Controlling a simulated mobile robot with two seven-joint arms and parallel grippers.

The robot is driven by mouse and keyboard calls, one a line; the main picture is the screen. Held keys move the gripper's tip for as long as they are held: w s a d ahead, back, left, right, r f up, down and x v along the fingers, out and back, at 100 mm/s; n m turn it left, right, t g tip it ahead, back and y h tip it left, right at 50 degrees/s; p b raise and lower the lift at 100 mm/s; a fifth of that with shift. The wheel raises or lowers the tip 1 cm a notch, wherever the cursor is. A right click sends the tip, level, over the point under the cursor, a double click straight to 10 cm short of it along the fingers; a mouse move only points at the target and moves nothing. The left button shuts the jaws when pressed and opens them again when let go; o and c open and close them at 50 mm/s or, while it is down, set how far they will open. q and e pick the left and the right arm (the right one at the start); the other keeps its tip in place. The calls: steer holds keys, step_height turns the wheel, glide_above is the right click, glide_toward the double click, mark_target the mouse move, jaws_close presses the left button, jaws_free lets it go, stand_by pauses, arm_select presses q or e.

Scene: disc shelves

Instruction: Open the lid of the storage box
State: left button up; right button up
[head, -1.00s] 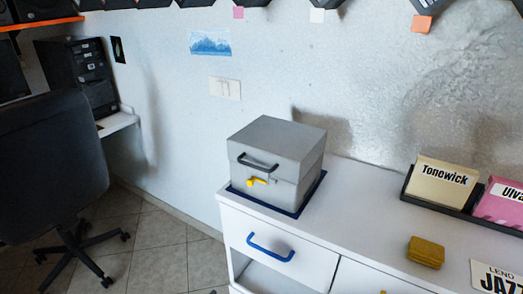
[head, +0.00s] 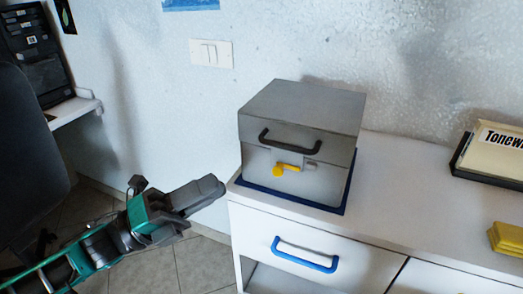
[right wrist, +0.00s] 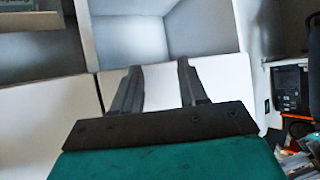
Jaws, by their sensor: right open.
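The grey storage box (head: 300,185) stands on a dark blue mat (head: 290,200) on the white cabinet. Its lid (head: 305,105) is down. A black handle (head: 290,145) is on the lid's front. Below it is a yellow latch (head: 286,169), its lever lying roughly level. My left gripper (head: 218,188) is to the left of the box, near the cabinet's left front edge and apart from the box. It is seen from the side, so its opening cannot be told. My right gripper (right wrist: 156,64) is open and empty in the right wrist view; the box is not recognisable there.
The cabinet (head: 400,190) has a drawer with a blue handle (head: 305,256) below the box. A yellow block (head: 507,238) and a cream card-like item (head: 500,145) in a dark tray are at right. A dark chair (head: 30,150) is at left.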

mark_target(278, 152)
arm_select(q)
steer(key=shift+m, duration=0.3)
steer(key=x, duration=1.3)
steer(key=shift+s+p, duration=0.15)
steer(key=shift+p, duration=0.25)
jaws_close()
